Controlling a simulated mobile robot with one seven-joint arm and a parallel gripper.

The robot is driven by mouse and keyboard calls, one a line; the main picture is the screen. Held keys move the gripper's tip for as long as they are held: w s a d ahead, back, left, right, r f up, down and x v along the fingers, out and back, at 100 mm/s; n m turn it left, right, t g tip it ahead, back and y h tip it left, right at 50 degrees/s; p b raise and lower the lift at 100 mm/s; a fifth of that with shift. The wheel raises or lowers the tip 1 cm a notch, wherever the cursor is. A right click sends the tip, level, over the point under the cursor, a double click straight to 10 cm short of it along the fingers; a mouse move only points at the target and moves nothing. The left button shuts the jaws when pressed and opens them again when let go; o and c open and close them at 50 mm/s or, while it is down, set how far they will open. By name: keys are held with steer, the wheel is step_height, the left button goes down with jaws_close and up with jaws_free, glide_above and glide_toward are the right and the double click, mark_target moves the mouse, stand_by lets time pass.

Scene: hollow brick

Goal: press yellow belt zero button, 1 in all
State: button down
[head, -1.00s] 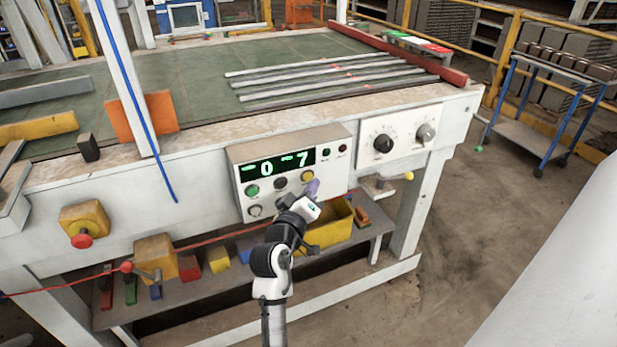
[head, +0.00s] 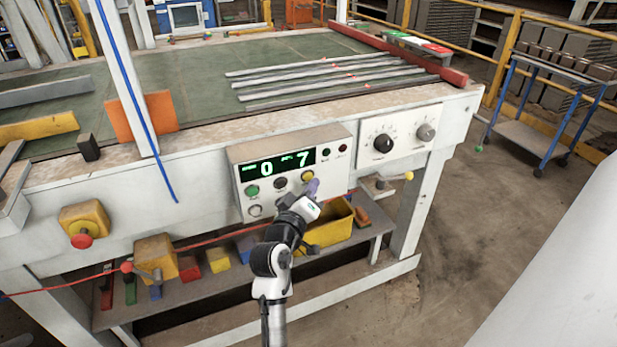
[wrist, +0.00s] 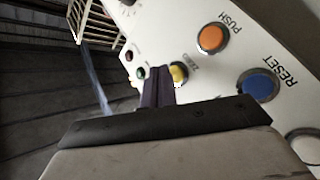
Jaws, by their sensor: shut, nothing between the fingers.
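The yellow button (head: 308,176) is on the white control box (head: 240,203) below its green-lit display (head: 277,165). In the wrist view the yellow button (wrist: 180,73) has a "ZERO" label beside it. My gripper (head: 312,187) is shut and empty, its purple fingertips just below and right of the yellow button in the head view. In the wrist view my gripper (wrist: 157,88) has its fingers together just left of the button, partly covering its edge. I cannot tell whether the fingers touch it.
The wrist view shows an orange "PUSH" button (wrist: 212,38), a blue "RESET" button (wrist: 259,85) and a small green button (wrist: 141,73) on the same panel. A dial panel (head: 404,135) is to the right. A yellow bin (head: 328,234) sits on the shelf below.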

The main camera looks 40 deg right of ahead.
steer(key=shift+w, duration=0.15)
steer(key=shift+w, duration=0.3)
steer(key=shift+w+d, duration=0.15)
steer(key=shift+w, duration=0.15)
stand_by(0.5)
steer(key=shift+s, duration=0.15)
steer(key=shift+s+a, duration=0.2)
steer(key=shift+s, duration=0.4)
steer(key=s, duration=0.2)
steer(key=s+a+p, duration=0.1)
steer(key=s, duration=0.2)
steer(key=shift+a, duration=0.1)
stand_by(0.4)
steer(key=shift+f, duration=0.1)
stand_by(0.7)
